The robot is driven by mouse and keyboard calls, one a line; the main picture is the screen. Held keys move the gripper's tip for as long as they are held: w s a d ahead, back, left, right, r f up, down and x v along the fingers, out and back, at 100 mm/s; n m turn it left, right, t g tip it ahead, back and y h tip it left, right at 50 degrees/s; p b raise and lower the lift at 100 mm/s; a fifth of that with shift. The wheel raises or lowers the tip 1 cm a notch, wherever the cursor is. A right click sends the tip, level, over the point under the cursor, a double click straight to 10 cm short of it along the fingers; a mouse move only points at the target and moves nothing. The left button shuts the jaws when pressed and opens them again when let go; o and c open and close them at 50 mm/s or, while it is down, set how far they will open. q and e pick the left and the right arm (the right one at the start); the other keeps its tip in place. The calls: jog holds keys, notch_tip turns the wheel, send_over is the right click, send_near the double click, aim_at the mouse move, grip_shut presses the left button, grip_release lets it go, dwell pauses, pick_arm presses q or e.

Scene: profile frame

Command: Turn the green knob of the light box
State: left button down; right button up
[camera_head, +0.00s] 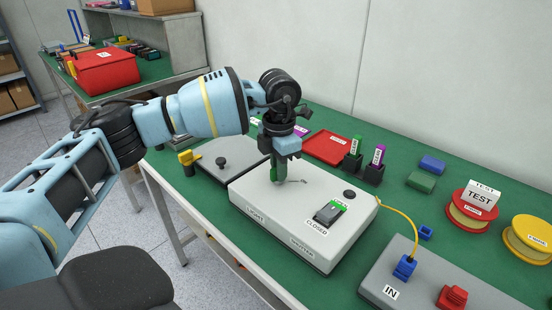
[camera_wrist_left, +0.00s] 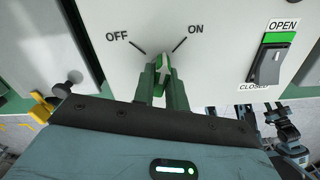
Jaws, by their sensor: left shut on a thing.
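The white light box (camera_head: 250,190) lies on the green table, with "LIGHT" and "SHUTTER" labels on its front side. My left gripper (camera_head: 278,172) points down at its top face and is shut on the green knob. In the left wrist view the green knob (camera_wrist_left: 165,70) sits between the two green fingers of my left gripper (camera_wrist_left: 164,88). "OFF" and "ON" marks are printed on either side of the knob, and it points roughly between them. Much of the knob is hidden by the fingers.
A rocker switch (camera_head: 330,213) marked "CLOSED" is on the light box, right of the knob. A grey box (camera_head: 225,160) with a black knob is to the left. A grey "IN" box (camera_head: 425,285) with a yellow cable stands right. Spools (camera_head: 472,211) stand further right.

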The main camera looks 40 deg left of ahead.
pick_arm(q)
jog(key=n+p, duration=0.2)
jog(key=shift+r+n+p, duration=0.3)
jog(key=shift+r+n, duration=0.05)
jog(key=shift+n, duration=0.05)
jog(key=shift+n+p, duration=0.75)
jog(key=shift+n, duration=0.15)
jog(key=n+p, duration=0.3)
jog(key=n, duration=0.1)
jog(key=shift+w+p, duration=0.1)
jog(key=shift+p, duration=0.2)
jog(key=shift+n+p, duration=0.7)
jog(key=shift+n, duration=0.5)
jog(key=shift+f+n+p, duration=0.2)
jog(key=shift+n+p, duration=0.3)
jog(key=shift+n, duration=0.3)
pick_arm(e)
jog(key=w+r+t, duration=0.1)
jog(key=w+r, duration=0.3)
jog(key=r, duration=0.7)
jog(key=shift+w+d+r+t, duration=0.15)
jog(key=shift+w+d+t, duration=0.1)
jog(key=shift+d+t, duration=0.15)
